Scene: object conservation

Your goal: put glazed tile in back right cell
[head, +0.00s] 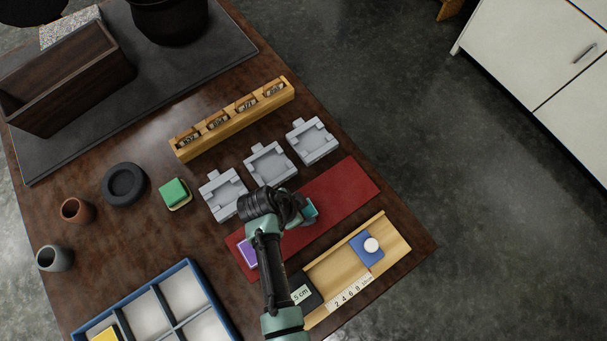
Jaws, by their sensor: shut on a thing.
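My gripper (304,214) is over the red mat (345,190), seen from above and partly covered by my wrist. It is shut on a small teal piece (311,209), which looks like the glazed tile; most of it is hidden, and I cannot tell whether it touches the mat. A purple tile (248,251) lies at the mat's left end. The blue-rimmed tray (190,263) with pale cells is at the lower left, cut off by the picture's edge. Its back right cell (183,292) looks empty, and a yellow block (104,334) sits in another cell.
Three grey fixtures (269,164) stand behind the mat, with a wooden label rack (232,120) beyond. A wooden gauge (330,268) with a blue slider lies in front. A green block (174,192), black ring (124,185) and two cups (77,210) stand left.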

